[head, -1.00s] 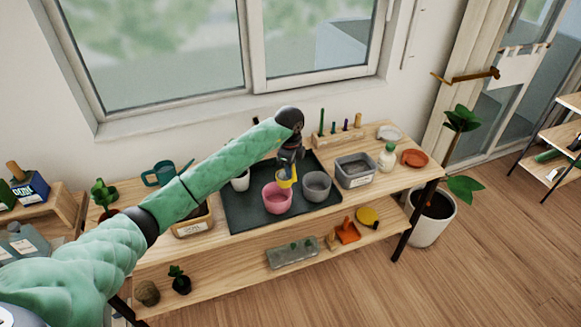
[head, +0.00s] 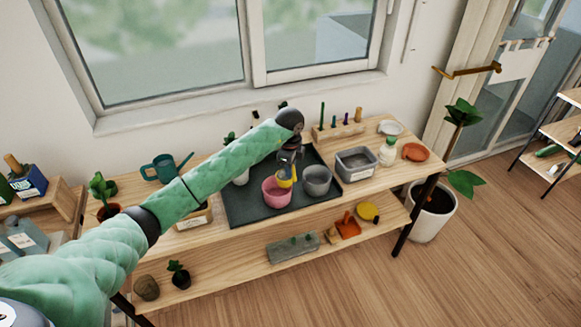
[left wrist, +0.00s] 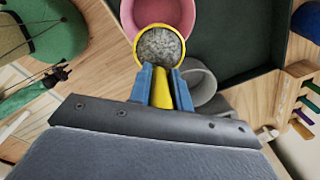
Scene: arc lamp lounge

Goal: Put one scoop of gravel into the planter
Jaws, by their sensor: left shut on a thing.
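My left gripper (head: 287,166) is shut on the yellow scoop (head: 285,178), seen over the far edge of the pink pot (head: 275,193). In the left wrist view the scoop's round yellow rim (left wrist: 137,50) surrounds grey gravel (left wrist: 160,45), and its handle lies between the blue fingers (left wrist: 161,88). The pink pot (left wrist: 188,15) is partly hidden behind the scoop there. A grey pot (head: 317,181) stands right of the pink pot. The frames do not name which pot is the planter. My right gripper is not in view.
Both pots stand on a dark tray (head: 248,210) on the wooden bench. A labelled grey tub (head: 356,163), a white bottle (head: 387,152) and an orange saucer (head: 416,152) stand to the right. A teal watering can (head: 163,168) and a tool rack (head: 338,130) are behind.

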